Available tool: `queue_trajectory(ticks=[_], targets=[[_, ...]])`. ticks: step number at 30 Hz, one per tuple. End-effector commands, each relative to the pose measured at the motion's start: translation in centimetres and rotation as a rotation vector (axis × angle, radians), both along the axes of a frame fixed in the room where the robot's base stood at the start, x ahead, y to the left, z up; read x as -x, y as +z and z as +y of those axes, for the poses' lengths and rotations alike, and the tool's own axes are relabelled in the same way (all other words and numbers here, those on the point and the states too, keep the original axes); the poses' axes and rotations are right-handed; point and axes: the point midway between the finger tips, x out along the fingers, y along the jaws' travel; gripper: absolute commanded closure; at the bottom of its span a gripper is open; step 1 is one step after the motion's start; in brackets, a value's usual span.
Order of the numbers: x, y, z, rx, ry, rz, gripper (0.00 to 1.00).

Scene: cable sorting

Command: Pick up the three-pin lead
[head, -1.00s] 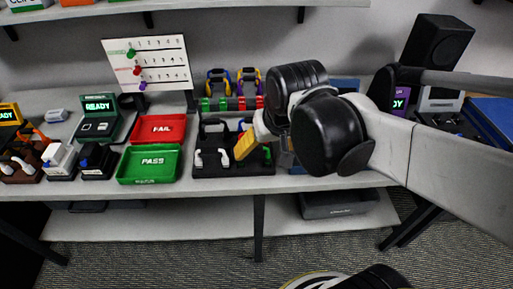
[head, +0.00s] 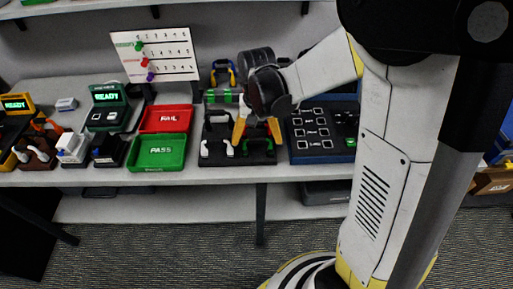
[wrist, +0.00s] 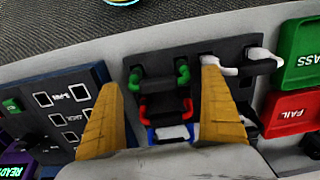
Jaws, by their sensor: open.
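My gripper (head: 257,134) is open and points down over the black lead holder (head: 212,135). In the wrist view, my gripper's (wrist: 161,76) two orange fingers stand apart. A lead with green ends and a dark middle (wrist: 158,86) lies between and just beyond the fingertips. A red-ended lead (wrist: 165,108) and a blue-ended lead (wrist: 172,133) lie nearer the palm, between the fingers. A white-ended lead (wrist: 250,66) is beside the right finger. Nothing is held. I cannot tell which lead is the three-pin one; no pins show clearly.
A blue button panel (head: 298,153) stands right of the holder. The red FAIL tray (head: 167,119) and green PASS tray (head: 157,153) are to its left. Coloured leads (head: 222,73) stand behind. A peg board (head: 180,49) is at the back.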

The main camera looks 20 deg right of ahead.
Motion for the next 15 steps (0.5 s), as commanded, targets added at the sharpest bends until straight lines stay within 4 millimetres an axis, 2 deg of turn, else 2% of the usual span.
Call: queue_trajectory(ticks=[4, 10, 15], targets=[[-0.1, -1.4, -0.1, 0.000, 0.000, 0.000, 0.06], [-0.2, -4.6, -0.2, -0.001, 0.001, -0.001, 0.06], [-0.2, -5.2, -0.2, -0.001, 0.001, -0.001, 0.06]])
